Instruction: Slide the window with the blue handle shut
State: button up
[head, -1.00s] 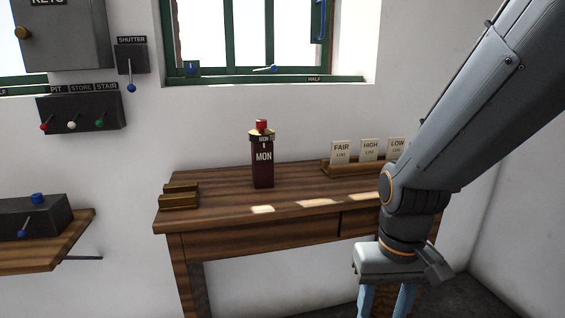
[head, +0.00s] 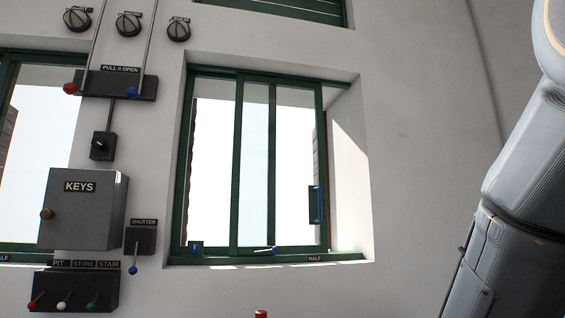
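The green-framed window (head: 238,160) is at the centre of the head view. A sliding sash overlaps another pane in the middle, where the glass looks darker. A blue upright handle (head: 317,204) is on the sash's right stile. Just right of that stile a narrow dark reddish strip shows; I cannot tell how wide any opening is. A small blue fitting (head: 196,248) sits at the lower left of the frame, and a small lever with a blue tip (head: 268,249) lies on the bottom rail. My gripper is out of view; only my arm's links show at the right.
The wall right of the window is bare.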

aim_at(317, 197)
jog(key=u, duration=0.05)
jog(key=k, duration=0.65)
jog(key=u, duration=0.4)
jog(key=i, duration=1.25)
jog(key=z, duration=0.25)
